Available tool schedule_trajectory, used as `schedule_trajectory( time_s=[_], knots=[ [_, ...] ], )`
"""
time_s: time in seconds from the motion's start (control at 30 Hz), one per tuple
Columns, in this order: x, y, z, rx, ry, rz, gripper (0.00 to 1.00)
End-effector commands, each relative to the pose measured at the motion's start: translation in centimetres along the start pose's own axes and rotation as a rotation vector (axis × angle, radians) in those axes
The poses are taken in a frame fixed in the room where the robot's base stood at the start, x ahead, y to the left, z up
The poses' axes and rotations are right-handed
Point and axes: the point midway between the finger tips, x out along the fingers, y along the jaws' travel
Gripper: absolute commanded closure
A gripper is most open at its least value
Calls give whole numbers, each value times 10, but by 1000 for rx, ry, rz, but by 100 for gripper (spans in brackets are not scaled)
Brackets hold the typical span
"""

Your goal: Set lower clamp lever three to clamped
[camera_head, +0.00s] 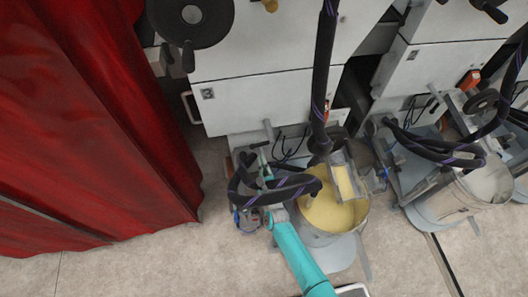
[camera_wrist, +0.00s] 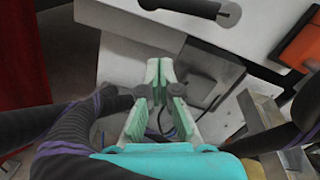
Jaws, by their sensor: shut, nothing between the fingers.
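My teal arm reaches up from the bottom in the head view, and my gripper (camera_wrist: 163,80) shows in the wrist view with its pale green fingers together. A dark bar-like part with rounded ends (camera_wrist: 142,92) shows beside and behind the fingers; I cannot tell whether they touch it. In the head view, a small lever-like rod (camera_head: 267,128) stands on the machine's lower front, close above the black hoses. I cannot tell which lever is lower clamp lever three. The hoses hide much of this area and my fingertips there.
Black hoses (camera_head: 283,188) loop around my arm's end. A bucket of yellow liquid (camera_head: 325,212) stands just right of my arm. A red curtain (camera_head: 90,130) hangs at the left. A large black handwheel (camera_head: 190,20) is at the upper left. Floor is clear at lower left.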

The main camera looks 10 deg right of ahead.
Motion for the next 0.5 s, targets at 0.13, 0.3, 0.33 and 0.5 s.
schedule_trajectory(
  time_s=[0.13, 0.3, 0.33, 0.5],
  knots=[
    [-21, 1, -1, -1, 2, 2, 100],
    [-47, 1, -1, -1, 2, 2, 100],
    [-53, 1, -1, -1, 2, 2, 100],
    [-76, 1, -1, 0, 2, 2, 100]
  ],
)
